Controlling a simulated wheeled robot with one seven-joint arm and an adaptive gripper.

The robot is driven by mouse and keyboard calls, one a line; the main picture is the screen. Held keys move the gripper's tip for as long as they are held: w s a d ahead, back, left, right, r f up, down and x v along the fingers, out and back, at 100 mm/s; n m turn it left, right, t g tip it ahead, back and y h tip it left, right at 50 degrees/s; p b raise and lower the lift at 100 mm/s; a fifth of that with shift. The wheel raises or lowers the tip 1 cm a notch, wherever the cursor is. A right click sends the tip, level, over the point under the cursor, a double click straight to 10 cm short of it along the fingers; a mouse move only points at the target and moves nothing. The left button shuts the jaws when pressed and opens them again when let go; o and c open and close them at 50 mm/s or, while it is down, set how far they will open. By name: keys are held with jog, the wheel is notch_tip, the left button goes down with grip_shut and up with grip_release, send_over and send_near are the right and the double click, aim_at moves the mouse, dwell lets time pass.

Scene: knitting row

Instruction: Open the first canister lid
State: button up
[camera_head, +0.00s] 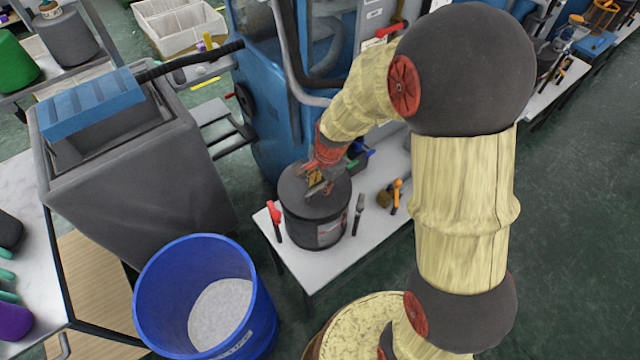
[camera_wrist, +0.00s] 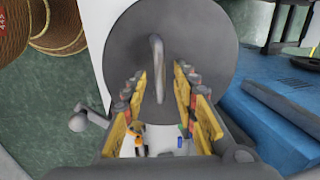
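A dark grey round canister (camera_head: 312,232) with a label on its side stands upright on a white table. Its flat grey lid (camera_head: 296,190) is on it; the lid (camera_wrist: 200,40) fills the top middle of the wrist view. A pale curved lid handle (camera_wrist: 157,65) rises from the middle of the lid. My gripper (camera_head: 318,180) is over the lid from above. In the wrist view my gripper (camera_wrist: 157,84) is open, its yellow-padded fingers on either side of the handle with gaps. I cannot tell how far down the fingers reach.
Hand tools, including a red-handled one (camera_head: 274,215) and an orange-handled one (camera_head: 396,195), lie beside the canister on the white table (camera_head: 345,262). A blue bin (camera_head: 150,290) stands at front left. A grey container (camera_head: 150,175) and blue machine (camera_head: 270,130) stand close by.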

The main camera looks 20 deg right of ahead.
jog(key=shift+c, duration=0.3)
grip_shut()
dwell(0.6)
